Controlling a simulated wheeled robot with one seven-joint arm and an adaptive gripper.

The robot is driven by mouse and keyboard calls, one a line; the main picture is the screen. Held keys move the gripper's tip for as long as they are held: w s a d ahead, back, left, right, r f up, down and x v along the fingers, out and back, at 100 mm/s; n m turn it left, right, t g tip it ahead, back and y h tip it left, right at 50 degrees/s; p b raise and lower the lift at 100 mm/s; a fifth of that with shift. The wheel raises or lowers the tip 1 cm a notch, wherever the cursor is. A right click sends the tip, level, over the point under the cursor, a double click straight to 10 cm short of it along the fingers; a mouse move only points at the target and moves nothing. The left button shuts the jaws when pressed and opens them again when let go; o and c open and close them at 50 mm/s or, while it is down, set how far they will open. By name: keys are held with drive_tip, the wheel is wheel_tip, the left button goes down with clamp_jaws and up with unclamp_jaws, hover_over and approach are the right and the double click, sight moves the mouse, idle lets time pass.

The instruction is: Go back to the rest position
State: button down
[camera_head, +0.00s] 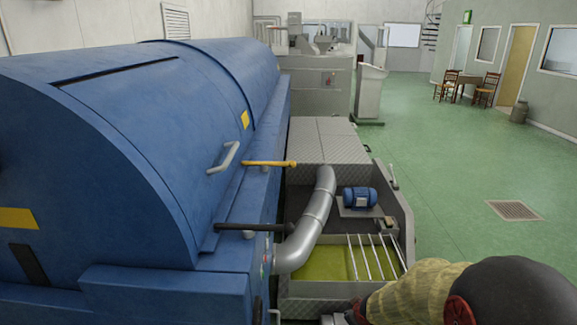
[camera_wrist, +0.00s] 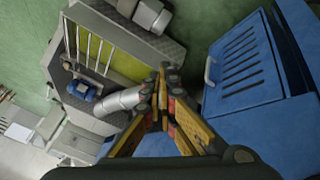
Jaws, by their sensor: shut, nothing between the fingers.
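My gripper (camera_wrist: 166,74) shows in the wrist view, its yellow and dark fingers running up from the bottom and meeting at the tips. It is shut with nothing between the fingers. Past the tips in that view are the silver pipe (camera_wrist: 118,101), the tank of yellow-green liquid (camera_wrist: 122,64) and the blue machine housing (camera_wrist: 250,88). In the head view my arm fills the bottom right corner; the gripper cannot be made out there.
The large blue machine (camera_head: 120,150) fills the left of the head view, with a yellow-handled lever (camera_head: 268,163) and a black-handled lever (camera_head: 250,227) sticking out. A blue motor (camera_head: 360,197) sits by the pipe. Green floor (camera_head: 440,170) with a drain grate (camera_head: 514,210) is open at right.

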drive_tip(key=s+d+r+m+g+h, duration=0.1)
drive_tip(key=s+r+m+g, duration=0.15)
drive_tip(key=s+r, duration=0.65)
drive_tip(key=s+d+r+m+g, duration=0.1)
drive_tip(key=s+r+m+g, duration=0.15)
drive_tip(key=s+r, duration=0.7)
drive_tip(key=s+a+r+m+t, duration=0.1)
drive_tip(key=s+a+r+t, duration=0.1)
drive_tip(key=s+r+t, duration=0.2)
drive_tip(key=s+r, duration=0.3)
drive_tip(key=s, duration=0.3)
drive_tip(key=shift+s+a+r+m+y, duration=0.3)
drive_tip(key=shift+s+m+y, duration=0.1)
